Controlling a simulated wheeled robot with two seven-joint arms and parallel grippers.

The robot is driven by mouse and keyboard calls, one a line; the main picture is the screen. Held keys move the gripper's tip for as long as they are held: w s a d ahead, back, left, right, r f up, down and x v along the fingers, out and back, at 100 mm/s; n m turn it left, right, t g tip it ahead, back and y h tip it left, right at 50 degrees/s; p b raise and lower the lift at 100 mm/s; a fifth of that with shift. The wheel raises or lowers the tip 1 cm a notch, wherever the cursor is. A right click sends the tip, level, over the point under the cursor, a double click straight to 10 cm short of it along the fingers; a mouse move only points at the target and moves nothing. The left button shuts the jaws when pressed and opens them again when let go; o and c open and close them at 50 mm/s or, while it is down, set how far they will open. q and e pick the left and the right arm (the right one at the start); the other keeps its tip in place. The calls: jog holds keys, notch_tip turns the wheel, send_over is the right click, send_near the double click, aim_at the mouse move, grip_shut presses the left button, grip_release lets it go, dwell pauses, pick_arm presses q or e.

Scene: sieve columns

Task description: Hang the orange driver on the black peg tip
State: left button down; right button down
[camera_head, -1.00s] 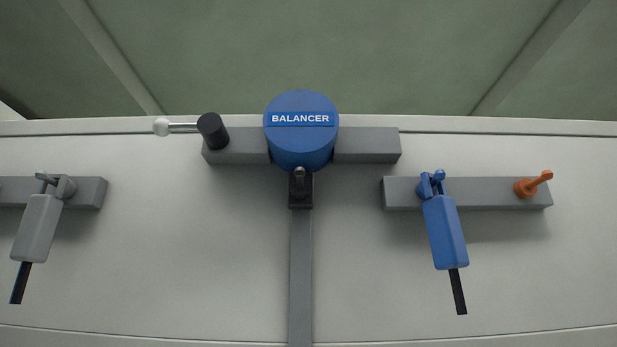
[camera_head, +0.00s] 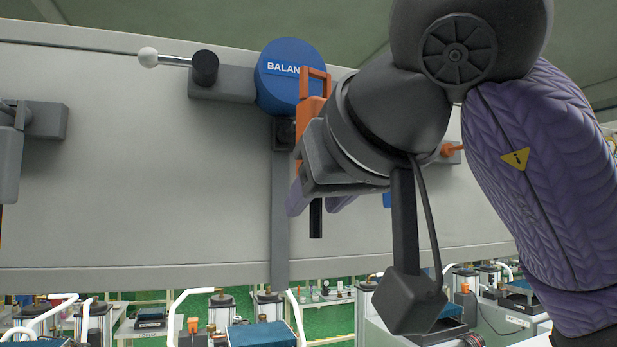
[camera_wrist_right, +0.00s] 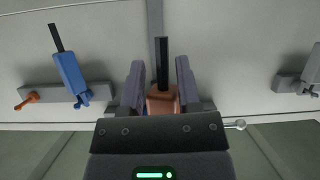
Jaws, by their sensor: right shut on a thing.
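My right gripper (camera_head: 318,200) is shut on the orange driver (camera_head: 314,84), which stands roughly upright with its loop at the top and its black bit (camera_head: 316,218) pointing down. The gripper hides much of its body. In the right wrist view the driver (camera_wrist_right: 162,103) sits between the two purple fingers (camera_wrist_right: 161,84). The black peg (camera_head: 205,68) is on the rail left of the blue balancer. A thin silver rod runs left from it to a pale ball tip (camera_head: 148,57). The driver is right of this peg, apart from it. My left gripper is out of view.
The blue balancer (camera_head: 287,72) is just left of the driver, with a dark hook block (camera_head: 283,131) below. An orange peg (camera_head: 452,150) shows behind my right arm. A blue driver (camera_wrist_right: 70,76) and a grey driver (camera_head: 9,160) hang at the sides. The panel below the black peg is clear.

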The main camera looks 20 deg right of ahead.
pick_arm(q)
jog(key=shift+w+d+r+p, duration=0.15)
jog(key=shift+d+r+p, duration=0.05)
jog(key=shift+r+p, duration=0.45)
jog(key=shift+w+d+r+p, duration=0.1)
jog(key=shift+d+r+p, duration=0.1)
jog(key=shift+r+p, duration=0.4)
pick_arm(e)
jog(key=shift+w+d+f, duration=0.1)
jog(key=shift+w+f, duration=0.2)
jog(key=shift+w, duration=1.4)
jog(key=shift+w+d+f, duration=0.1)
jog(key=shift+w+f, duration=0.15)
jog(key=shift+w, duration=1.5)
jog(key=shift+w+d+f, duration=0.1)
jog(key=shift+w+f, duration=0.2)
jog(key=shift+w, duration=1.4)
